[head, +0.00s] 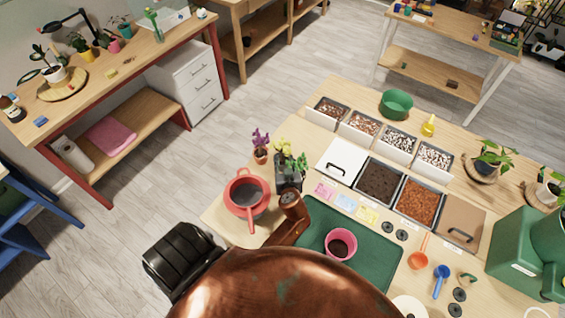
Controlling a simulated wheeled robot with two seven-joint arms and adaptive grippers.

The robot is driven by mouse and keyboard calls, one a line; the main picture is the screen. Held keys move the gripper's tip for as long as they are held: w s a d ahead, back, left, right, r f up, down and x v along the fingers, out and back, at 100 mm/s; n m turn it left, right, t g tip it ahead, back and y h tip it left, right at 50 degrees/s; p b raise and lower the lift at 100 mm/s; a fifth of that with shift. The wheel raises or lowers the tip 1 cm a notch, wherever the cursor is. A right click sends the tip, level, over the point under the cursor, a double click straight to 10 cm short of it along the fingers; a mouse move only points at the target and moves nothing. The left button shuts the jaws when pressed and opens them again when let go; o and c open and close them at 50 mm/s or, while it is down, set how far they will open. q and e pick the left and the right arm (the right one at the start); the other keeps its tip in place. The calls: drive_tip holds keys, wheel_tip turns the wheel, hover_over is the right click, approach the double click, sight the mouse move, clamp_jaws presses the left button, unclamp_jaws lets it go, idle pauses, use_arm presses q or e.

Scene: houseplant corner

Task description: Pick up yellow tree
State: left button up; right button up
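A small plant with yellow leaves (283,147) stands on the near left part of the work table, between a purple plant (260,143) and a green-leaved plant (299,162). My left gripper (287,171), dark grey on a copper-coloured arm, is right in front of the yellow plant. The gripper overlaps the plant's lower part, so its pot and trunk are hidden. I cannot tell whether the fingers are apart, touching the plant or closed on it. My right gripper is not in view.
A red pot with a handled tool (245,192) stands close left of the gripper. A green mat (375,260) bears a pink pot (340,243). Soil trays (379,181) and several bins line the table's middle.

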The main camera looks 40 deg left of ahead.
sight(282, 156)
use_arm(q)
drive_tip(key=x, duration=0.3)
drive_tip(key=p+x, duration=0.1)
drive_tip(key=x, duration=0.2)
drive_tip(key=shift+s+a+f, duration=0.1)
drive_tip(key=shift+s+a, duration=0.1)
drive_tip(key=shift+s, duration=0.05)
clamp_jaws()
